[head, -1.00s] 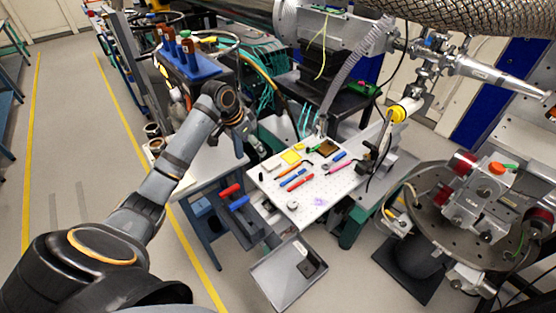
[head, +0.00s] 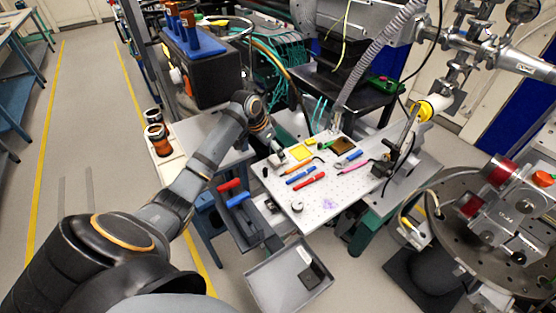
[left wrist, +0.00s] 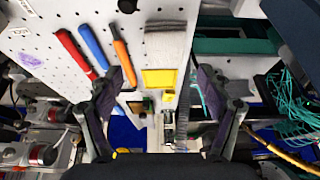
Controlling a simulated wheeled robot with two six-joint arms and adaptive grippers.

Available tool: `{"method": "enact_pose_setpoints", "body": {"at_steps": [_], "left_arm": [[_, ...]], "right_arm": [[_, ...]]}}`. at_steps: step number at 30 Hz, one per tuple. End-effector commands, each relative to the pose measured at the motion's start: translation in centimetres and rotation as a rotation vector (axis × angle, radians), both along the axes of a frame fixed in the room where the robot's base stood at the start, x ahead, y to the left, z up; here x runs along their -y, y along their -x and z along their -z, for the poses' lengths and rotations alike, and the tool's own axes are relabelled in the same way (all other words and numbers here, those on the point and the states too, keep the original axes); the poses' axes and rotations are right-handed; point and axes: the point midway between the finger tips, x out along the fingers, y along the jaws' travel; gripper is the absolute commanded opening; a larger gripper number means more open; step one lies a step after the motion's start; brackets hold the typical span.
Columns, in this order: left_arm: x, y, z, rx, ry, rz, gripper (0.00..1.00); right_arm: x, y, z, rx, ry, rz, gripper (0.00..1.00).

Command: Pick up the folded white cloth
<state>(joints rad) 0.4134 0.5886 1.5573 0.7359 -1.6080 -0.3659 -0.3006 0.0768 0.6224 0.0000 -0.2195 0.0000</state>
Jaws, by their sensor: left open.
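The folded white cloth (left wrist: 169,48) lies on the white perforated board (left wrist: 85,15), beside a yellow item (left wrist: 158,79). In the head view the cloth (head: 278,159) is a small pale patch at the board's left edge, close to my gripper. My left gripper (left wrist: 161,76) is open and empty, its two fingers spread either side of the cloth's line. The cloth shows beyond the fingertips, apart from them. In the head view the left gripper (head: 272,143) hangs over the board's upper left edge. My right gripper is not in view.
Red (left wrist: 74,53), blue (left wrist: 95,47) and orange (left wrist: 123,55) tools lie left of the cloth in the wrist view. A black case with a blue rack (head: 197,45) stands behind my arm. A grey tray (head: 270,285) is below the board. Teal cables (left wrist: 285,95) hang at the right.

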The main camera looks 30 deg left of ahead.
Motion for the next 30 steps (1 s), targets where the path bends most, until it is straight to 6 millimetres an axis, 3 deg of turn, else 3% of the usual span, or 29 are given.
{"method": "enact_pose_setpoints", "body": {"at_steps": [5, 13, 21, 30], "left_arm": [[-0.1, -0.2, 0.6, -0.001, 0.000, -0.001, 0.78], [-0.1, -1.6, 4.6, 0.000, 0.000, -0.001, 0.78], [-0.1, -1.7, 5.2, 0.000, -0.002, 0.001, 0.78], [-0.1, -1.7, 5.2, 0.000, -0.002, 0.001, 0.39]], "right_arm": [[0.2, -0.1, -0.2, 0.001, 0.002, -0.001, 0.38], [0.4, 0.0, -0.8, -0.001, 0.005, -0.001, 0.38], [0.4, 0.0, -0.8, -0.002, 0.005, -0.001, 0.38], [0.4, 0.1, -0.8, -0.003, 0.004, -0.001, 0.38]]}}
